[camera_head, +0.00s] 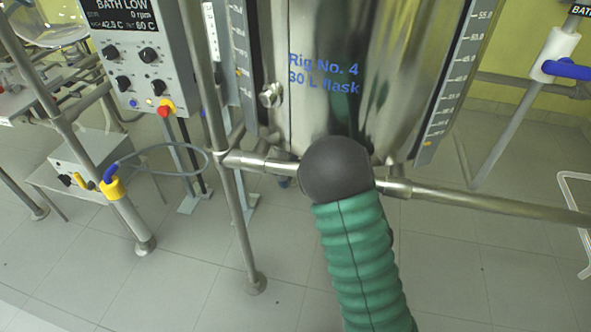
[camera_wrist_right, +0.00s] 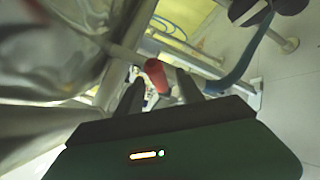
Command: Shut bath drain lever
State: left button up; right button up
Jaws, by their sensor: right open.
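In the right wrist view a red handle (camera_wrist_right: 156,75), seemingly the drain lever, lies between the fingertips of my right gripper (camera_wrist_right: 159,92). The jaws are open around it, and I cannot tell whether a finger touches it. The lever's angle is unclear in the blur. In the head view the steel bath vessel (camera_head: 400,70), marked "Rig No. 4 30 L flask", stands behind my green-sleeved right arm. That arm hides the lever and the right gripper there. My left gripper is in neither view.
A steel rail (camera_head: 480,201) crosses in front of the vessel, and an upright post (camera_head: 232,190) stands left of it. A control box (camera_head: 143,55) reading "BATH LOW" is at upper left. A blue-handled white fitting (camera_head: 555,55) is at right. Lower right floor is clear.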

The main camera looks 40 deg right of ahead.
jog(key=w+b, duration=0.1)
jog(key=w, duration=0.4)
jog(key=shift+w+r, duration=0.15)
jog(key=shift+w, duration=0.25)
grip_shut()
jog(key=shift+d, duration=0.1)
dwell(0.8)
